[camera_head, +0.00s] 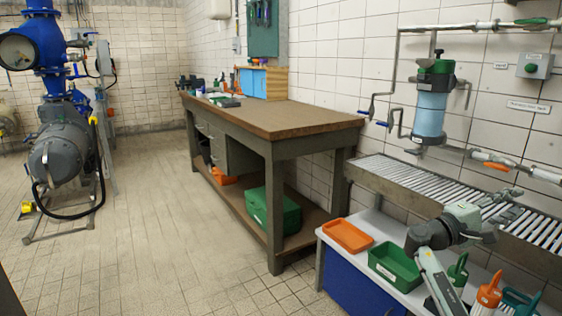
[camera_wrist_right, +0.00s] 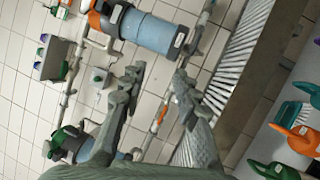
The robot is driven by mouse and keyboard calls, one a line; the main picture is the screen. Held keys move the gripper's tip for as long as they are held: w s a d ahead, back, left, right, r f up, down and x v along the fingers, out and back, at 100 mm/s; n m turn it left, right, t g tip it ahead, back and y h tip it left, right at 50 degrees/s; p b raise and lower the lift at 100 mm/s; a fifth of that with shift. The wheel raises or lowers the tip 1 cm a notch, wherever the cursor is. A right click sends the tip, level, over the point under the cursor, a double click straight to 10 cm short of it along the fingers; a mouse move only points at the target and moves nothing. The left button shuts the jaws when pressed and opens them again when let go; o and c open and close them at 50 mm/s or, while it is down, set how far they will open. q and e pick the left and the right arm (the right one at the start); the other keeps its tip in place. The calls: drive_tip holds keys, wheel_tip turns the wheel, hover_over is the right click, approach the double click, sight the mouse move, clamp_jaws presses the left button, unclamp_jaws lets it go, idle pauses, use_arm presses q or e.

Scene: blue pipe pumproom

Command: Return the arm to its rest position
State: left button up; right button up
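My right arm comes up from the lower right in the head view. Its right gripper (camera_head: 507,203) is above the slatted grey rack along the wall, beyond the low side table. In the right wrist view the two fingers of this gripper (camera_wrist_right: 158,80) stand apart with nothing between them, so it is open and empty. Tiles and pipework show behind the gap. My left arm and left gripper are in neither view.
The slatted rack (camera_head: 440,190) runs along the wall. On the side table are an orange tray (camera_head: 348,235), a green bin (camera_head: 394,264) and an orange-handled brush (camera_head: 489,292). A blue filter housing (camera_head: 430,113) hangs above. A workbench (camera_head: 275,118) stands left; floor there is clear.

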drive_tip(key=s+d+r+m+g+h, duration=0.1)
drive_tip(key=s+d+r+g, duration=0.15)
drive_tip(key=d, duration=0.45)
drive_tip(key=w+a+f+t+y, duration=0.3)
drive_tip(key=w+f+t+y, duration=0.4)
drive_tip(key=f, duration=0.5)
drive_tip(key=w+a+f+m+t+y, duration=0.1)
drive_tip(key=w+a+f+y, duration=0.35)
drive_tip(key=a, duration=0.25)
drive_tip(key=w+a+f+m+t+y, duration=0.1)
drive_tip(key=w+a+f+y, duration=0.3)
drive_tip(key=a+f+y, duration=0.25)
drive_tip(key=s+a+f+n+g, duration=0.15)
drive_tip(key=s+a+f, duration=0.25)
drive_tip(key=s+f, duration=0.55)
drive_tip(key=s+a+f+g, duration=0.2)
drive_tip(key=s+a+f, duration=0.1)
drive_tip(key=s+f, duration=0.7)
drive_tip(key=s+a+f+g, duration=0.1)
drive_tip(key=s+a+f, duration=0.1)
drive_tip(key=s+f, duration=0.3)
drive_tip(key=s+a+f+g+y, duration=0.1)
drive_tip(key=s+f, duration=0.4)
drive_tip(key=s, duration=0.8)
drive_tip(key=s+a+f+g+y, duration=0.1)
drive_tip(key=s+a+f+g, duration=0.1)
drive_tip(key=s+f, duration=0.3)
drive_tip(key=s+a, duration=0.1)
drive_tip(key=s, duration=0.3)
drive_tip(key=shift+a, duration=0.3)
